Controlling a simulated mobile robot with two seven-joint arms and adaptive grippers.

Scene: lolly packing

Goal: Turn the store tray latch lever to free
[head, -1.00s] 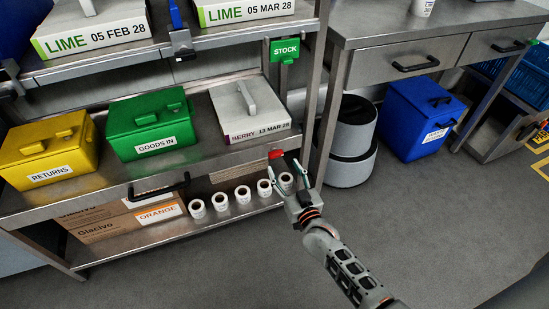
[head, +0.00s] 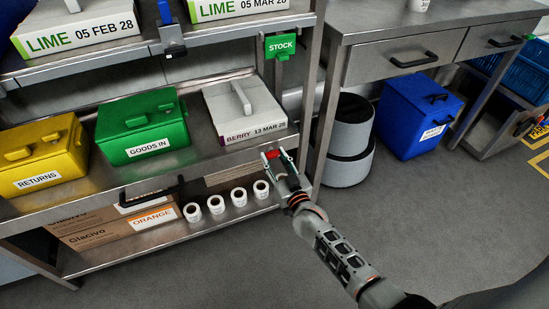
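The red latch lever (head: 272,154) sits on the front edge of the metal shelf unit, below and right of the white BERRY box (head: 246,125). A black handle (head: 152,192) is on the same front edge, further left. My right gripper (head: 276,154) is at the lever, with its fingers apart on either side of the red part. I cannot tell whether the fingers touch it. The gripper hides the lever's base. My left gripper is not in view.
A green GOODS IN box (head: 143,127) and yellow RETURNS box (head: 40,154) stand on the shelf. White rolls (head: 239,196) stand below, left of my gripper. A grey round bin (head: 348,145) and blue box (head: 418,115) stand to the right. The floor in front is clear.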

